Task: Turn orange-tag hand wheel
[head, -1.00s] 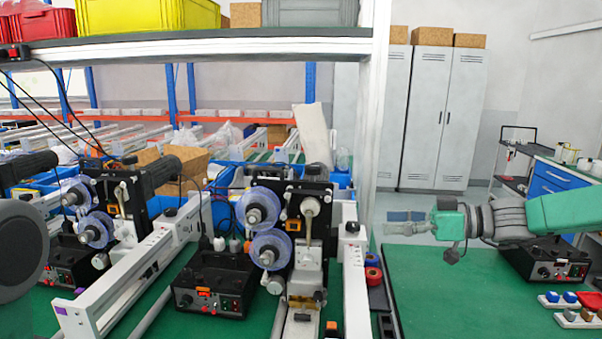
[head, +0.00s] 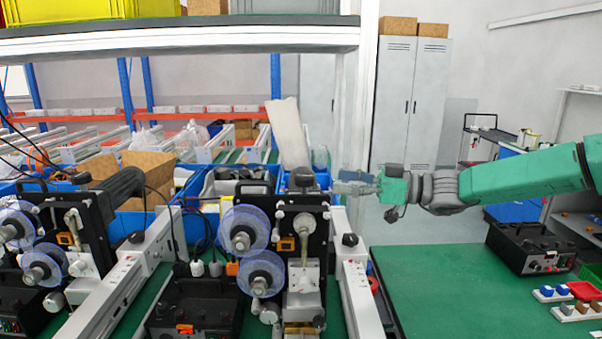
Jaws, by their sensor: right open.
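The middle coder machine has a black upright plate with an orange tag (head: 287,244) on it. A round grey knob (head: 304,225) with a lever sits right of the tag. Two clear bluish reels (head: 262,273) stand at its left side. I cannot tell for sure which round part is the orange-tag hand wheel. My right gripper (head: 345,182) comes in from the right, level with the top of the machine and just right of it. It is open and empty, and it appears apart from the machine. My left gripper is not in view.
A second similar machine (head: 95,225) stands at the left. A white shelf post (head: 357,130) rises behind my right gripper. A black control box (head: 530,247) and a tray of coloured switches (head: 565,293) sit at the right. The green bench top (head: 440,290) between is largely clear.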

